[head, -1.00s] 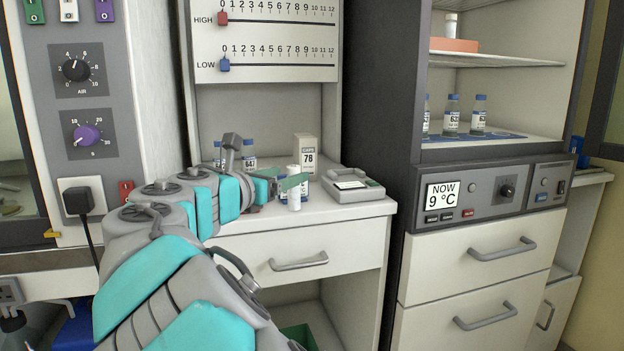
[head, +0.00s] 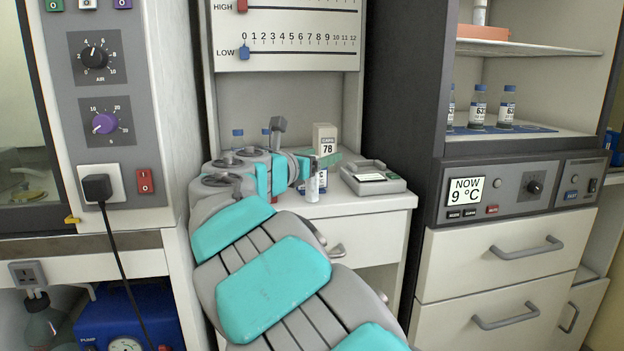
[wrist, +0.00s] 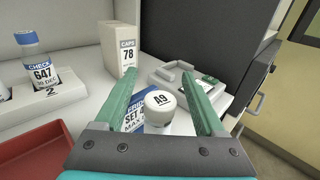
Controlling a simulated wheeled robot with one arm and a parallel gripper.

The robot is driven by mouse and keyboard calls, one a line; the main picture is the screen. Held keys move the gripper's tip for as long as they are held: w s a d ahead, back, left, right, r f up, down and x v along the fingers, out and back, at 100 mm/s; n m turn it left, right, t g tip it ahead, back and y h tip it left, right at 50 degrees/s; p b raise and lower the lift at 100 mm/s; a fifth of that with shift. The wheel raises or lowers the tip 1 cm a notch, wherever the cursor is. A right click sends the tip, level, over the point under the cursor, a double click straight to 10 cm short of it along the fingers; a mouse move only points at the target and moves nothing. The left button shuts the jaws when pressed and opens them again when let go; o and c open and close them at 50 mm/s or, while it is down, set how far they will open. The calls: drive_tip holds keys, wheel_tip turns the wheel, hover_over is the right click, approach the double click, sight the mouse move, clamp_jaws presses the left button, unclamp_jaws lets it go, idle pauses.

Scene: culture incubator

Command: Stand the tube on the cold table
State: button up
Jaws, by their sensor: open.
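A tube with a white cap marked A9 (wrist: 160,101) stands upright between my gripper's green fingers (wrist: 165,98) in the wrist view. The fingers are open, one on each side, with visible gaps to the cap. The tube's lower part is hidden by my gripper. In the head view my gripper (head: 325,162) is over the white counter, and the tube (head: 316,184) shows partly beside it. A cabinet at right has a display reading NOW 9 °C (head: 465,191); above it is a surface with a blue mat (head: 470,130). I cannot tell which surface is the cold table.
A box marked 78 (head: 325,140) and a grey device (head: 372,178) stand on the counter. Several blue-capped bottles (head: 478,104) occupy the cabinet.

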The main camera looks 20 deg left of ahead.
clamp_jaws()
idle(0.5)
